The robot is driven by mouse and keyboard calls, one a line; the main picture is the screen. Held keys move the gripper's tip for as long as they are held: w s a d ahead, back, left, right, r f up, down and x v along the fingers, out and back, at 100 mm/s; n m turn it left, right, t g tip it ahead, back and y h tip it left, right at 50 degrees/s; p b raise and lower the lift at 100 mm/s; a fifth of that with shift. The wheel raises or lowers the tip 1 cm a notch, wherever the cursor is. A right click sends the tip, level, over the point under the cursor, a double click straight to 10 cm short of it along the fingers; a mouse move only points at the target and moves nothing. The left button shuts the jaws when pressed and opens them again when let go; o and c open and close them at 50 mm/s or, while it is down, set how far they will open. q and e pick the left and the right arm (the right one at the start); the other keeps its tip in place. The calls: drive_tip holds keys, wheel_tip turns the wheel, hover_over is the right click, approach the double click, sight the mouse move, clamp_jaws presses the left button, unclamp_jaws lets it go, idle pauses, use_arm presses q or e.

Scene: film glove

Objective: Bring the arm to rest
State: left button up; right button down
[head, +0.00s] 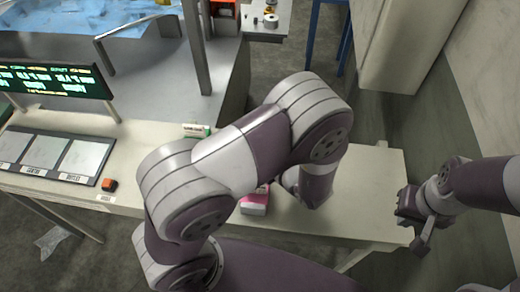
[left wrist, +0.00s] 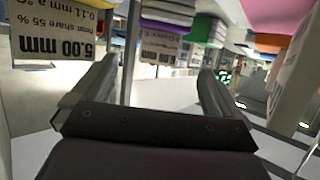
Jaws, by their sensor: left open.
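In the head view my left arm (head: 245,150) arches over the pale worktable, with its elbow raised and its forearm bent down on the far side. Its gripper is hidden there behind the arm. In the left wrist view the left gripper (left wrist: 157,70) has its two dark fingers wide apart, with nothing held between them. My right gripper (head: 416,222) hangs by the right end of the table, at the end of the arm from the right edge. It looks empty, but its finger gap is unclear.
On the worktable (head: 370,180) a pink-and-white box (head: 255,203) sits close under my left arm. A green-and-white box (head: 196,130), a panel with several plates (head: 45,153) and an orange-black block (head: 109,185) stand left. Printed cards (left wrist: 52,45) appear beyond the left fingers.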

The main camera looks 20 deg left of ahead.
use_arm(q)
drive_tip(key=shift+s+d+r, duration=0.2)
drive_tip(key=shift+s+d, duration=0.1)
drive_tip(key=shift+d, duration=0.2)
